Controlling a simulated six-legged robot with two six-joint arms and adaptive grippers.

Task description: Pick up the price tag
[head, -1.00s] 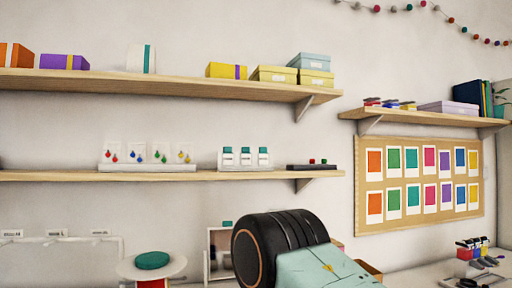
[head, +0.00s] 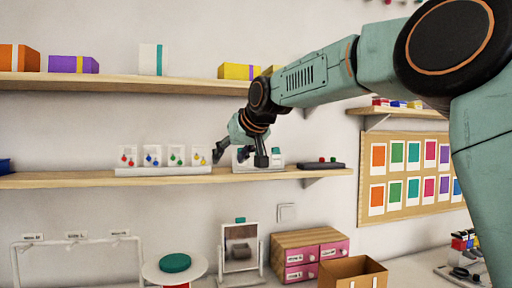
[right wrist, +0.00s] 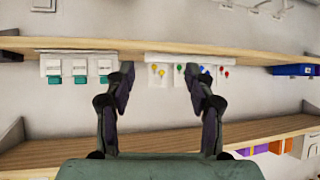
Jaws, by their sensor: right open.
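My right gripper (head: 240,158) is open and empty in front of the lower shelf, its fingers spread apart. In the right wrist view the open gripper (right wrist: 157,76) points at the shelf, and the picture looks upside down. Small white cards with teal ends (head: 276,156) stand in a white holder, partly hidden by the gripper; they also show in the right wrist view (right wrist: 79,70). White cards with coloured drop earrings (head: 175,156) stand to their left, and show between and beside the fingers (right wrist: 159,74). I cannot tell which piece is the price tag. My left gripper is out of view.
The lower shelf (head: 80,180) carries a dark tray (head: 322,165) right of the card holders. The upper shelf (head: 120,85) holds boxes. Below are a mirror (head: 240,248), pink drawers (head: 302,273), an open cardboard box (head: 352,272) and a rack with labels (head: 77,236).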

